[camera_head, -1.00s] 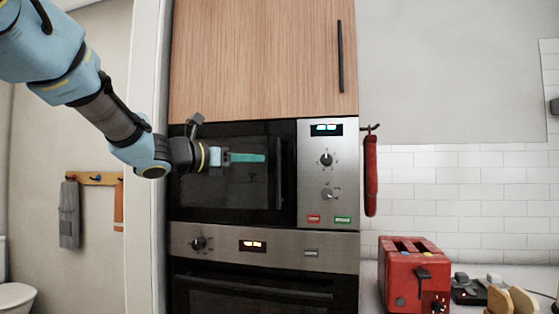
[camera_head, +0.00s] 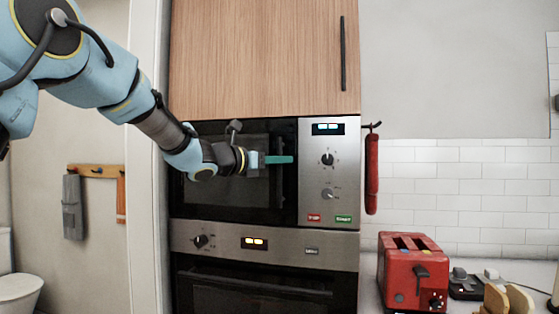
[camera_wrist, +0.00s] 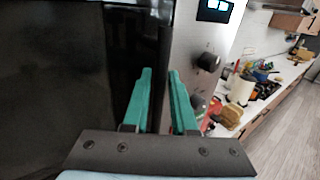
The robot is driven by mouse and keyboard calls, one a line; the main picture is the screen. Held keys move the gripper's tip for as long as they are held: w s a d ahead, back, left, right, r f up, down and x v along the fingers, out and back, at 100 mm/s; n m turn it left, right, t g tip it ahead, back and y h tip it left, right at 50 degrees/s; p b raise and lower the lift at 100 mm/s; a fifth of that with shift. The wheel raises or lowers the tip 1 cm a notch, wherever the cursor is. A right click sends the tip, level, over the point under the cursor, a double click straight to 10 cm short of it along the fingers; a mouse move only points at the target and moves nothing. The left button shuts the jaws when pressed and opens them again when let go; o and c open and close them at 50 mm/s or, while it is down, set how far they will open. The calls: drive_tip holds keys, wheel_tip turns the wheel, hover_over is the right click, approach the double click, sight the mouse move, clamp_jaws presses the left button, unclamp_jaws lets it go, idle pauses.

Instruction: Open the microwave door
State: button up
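The microwave (camera_head: 226,205) is built into a tall cabinet, with a dark glass door and a steel control panel (camera_head: 329,172) at its right. The door looks closed. Its dark vertical handle (camera_head: 281,190) runs near the door's right edge. My gripper (camera_head: 292,159) is in front of the handle's upper part, fingers pointing right, and hides some of it. In the wrist view, my gripper's two teal fingers (camera_wrist: 160,73) are apart, with the dark door edge and handle area beyond and between them. Contact with the handle cannot be told.
An oven (camera_head: 260,275) sits below the microwave, and a wooden cabinet door (camera_head: 260,60) is above. A red cloth or mitt (camera_head: 371,175) hangs to the right. A red toaster (camera_head: 411,270) stands on the counter at lower right. A white door frame is close on the left.

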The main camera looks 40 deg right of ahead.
clamp_jaws()
idle(1.2)
